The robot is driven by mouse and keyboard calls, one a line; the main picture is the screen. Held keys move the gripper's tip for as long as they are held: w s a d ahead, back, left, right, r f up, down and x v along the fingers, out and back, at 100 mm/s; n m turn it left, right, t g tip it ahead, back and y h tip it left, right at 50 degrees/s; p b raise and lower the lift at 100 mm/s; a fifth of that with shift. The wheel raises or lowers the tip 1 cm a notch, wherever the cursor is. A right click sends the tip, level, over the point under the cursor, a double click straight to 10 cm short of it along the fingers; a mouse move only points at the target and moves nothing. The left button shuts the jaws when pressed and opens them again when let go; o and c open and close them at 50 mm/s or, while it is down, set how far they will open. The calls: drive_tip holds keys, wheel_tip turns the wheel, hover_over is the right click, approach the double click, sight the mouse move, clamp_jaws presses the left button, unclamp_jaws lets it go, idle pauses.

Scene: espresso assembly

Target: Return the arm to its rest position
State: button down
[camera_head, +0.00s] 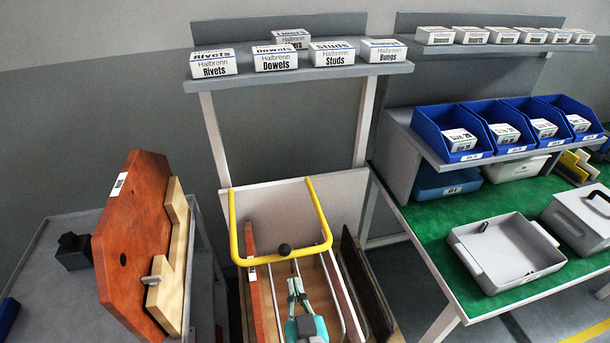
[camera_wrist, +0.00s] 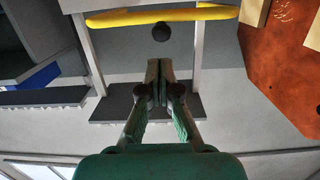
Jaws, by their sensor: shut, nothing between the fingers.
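My gripper (camera_head: 296,285) is low in the middle of the head view, with its teal body below the fingers. It appears in front of or within a cart with a yellow bent handle (camera_head: 236,225); the exact depth is hard to tell. In the wrist view my gripper (camera_wrist: 161,68) has its two fingers together with nothing between them. The yellow handle (camera_wrist: 165,16) crosses the top of that view, beyond the fingertips. Nothing is held.
A reddish-brown board (camera_head: 140,235) with a pale wooden bracket (camera_head: 176,260) stands at left on a grey table (camera_head: 55,235). A wall shelf (camera_head: 320,74) holds labelled boxes. At right, a green-topped bench (camera_head: 440,235) carries blue bins (camera_head: 451,122) and a grey tray (camera_head: 505,245).

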drive_tip(key=s+d+f, duration=0.6)
drive_tip(key=s+d, duration=0.1)
drive_tip(key=d, duration=0.1)
drive_tip(key=s+d+m+h, duration=0.1)
drive_tip(key=s+d, duration=0.3)
drive_tip(key=s, duration=0.4)
drive_tip(key=s+d+h, duration=0.1)
drive_tip(key=s+d, duration=0.4)
drive_tip(key=s, duration=0.4)
drive_tip(key=s+d+r+m+g+h, duration=0.1)
drive_tip(key=s+d+h, duration=0.1)
drive_tip(key=s+d, duration=0.3)
drive_tip(key=s, duration=0.3)
drive_tip(key=shift+s+m, duration=0.25)
drive_tip(key=shift+m, duration=0.05)
